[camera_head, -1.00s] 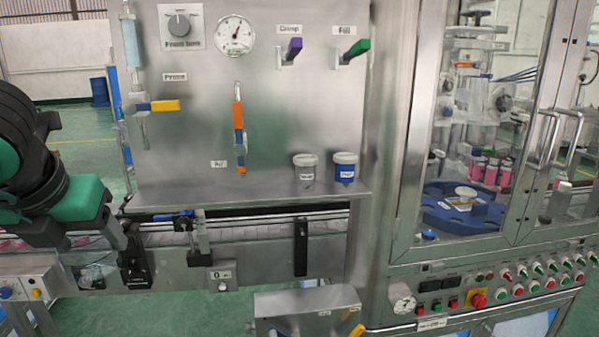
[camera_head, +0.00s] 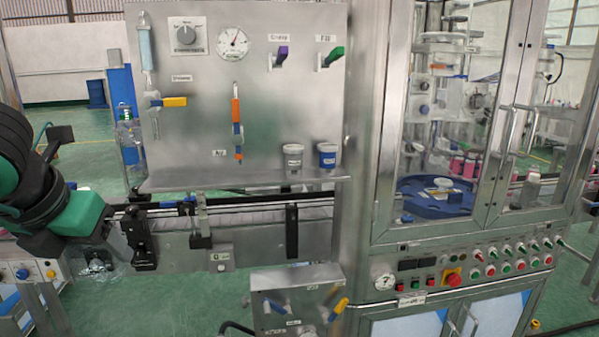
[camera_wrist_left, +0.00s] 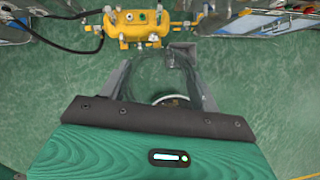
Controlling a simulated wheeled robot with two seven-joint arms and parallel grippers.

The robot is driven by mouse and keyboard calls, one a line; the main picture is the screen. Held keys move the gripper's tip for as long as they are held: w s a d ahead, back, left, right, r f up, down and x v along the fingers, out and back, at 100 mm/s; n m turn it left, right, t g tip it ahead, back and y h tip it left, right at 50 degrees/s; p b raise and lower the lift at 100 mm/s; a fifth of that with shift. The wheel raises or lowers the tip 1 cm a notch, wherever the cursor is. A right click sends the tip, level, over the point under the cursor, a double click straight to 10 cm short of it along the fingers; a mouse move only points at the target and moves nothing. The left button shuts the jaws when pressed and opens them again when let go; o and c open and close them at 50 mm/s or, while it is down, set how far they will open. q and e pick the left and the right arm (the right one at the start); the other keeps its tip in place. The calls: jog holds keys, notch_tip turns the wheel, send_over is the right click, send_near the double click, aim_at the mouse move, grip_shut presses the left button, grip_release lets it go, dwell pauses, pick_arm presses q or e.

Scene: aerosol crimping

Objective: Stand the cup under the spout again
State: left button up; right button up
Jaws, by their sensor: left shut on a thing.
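My left gripper (camera_wrist_left: 161,62) is shut on a clear cup (camera_wrist_left: 166,78), which sits between its two grey fingers in the left wrist view. A pale round shape shows through the bottom of the cup. In the head view the cup (camera_head: 97,264) is a faint clear shape below my green and black left wrist, left of the conveyor's front. Green floor shows around it. The yellow-handled valve (camera_head: 172,101) is at the panel's left edge, above and right of the cup. I cannot make out which part is the spout. My right gripper is not in view.
A black bracket (camera_head: 140,243) on the conveyor is close to my left wrist. In the wrist view, a yellow machine part (camera_wrist_left: 138,27) stands above the open floor.

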pick_arm(q)
jog(key=shift+d+f+m+h, duration=0.25)
jog(key=shift+f+m+h, duration=0.15)
jog(key=shift+m, duration=0.3)
jog(key=shift+w+d+f+m+h, duration=0.15)
jog(key=shift+f+m+h, duration=0.15)
jog(key=shift+m, duration=0.3)
jog(key=d+f+m+g+p, duration=0.2)
jog(key=d+f+m+g, duration=0.2)
jog(key=f+m, duration=0.9)
jog(key=w+d+f+m+g+y+p, duration=0.1)
jog(key=d+f+m+g+p, duration=0.2)
jog(key=f+m, duration=1.1)
jog(key=d+m+g, duration=0.2)
jog(key=m+g, duration=0.2)
jog(key=m, duration=0.3)
jog(key=shift+f+g, duration=0.3)
jog(key=shift+g, duration=0.1)
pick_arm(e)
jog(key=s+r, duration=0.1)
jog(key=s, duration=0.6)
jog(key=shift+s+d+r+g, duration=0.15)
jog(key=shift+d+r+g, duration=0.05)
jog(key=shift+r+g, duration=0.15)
pick_arm(q)
jog(key=shift+f, duration=0.1)
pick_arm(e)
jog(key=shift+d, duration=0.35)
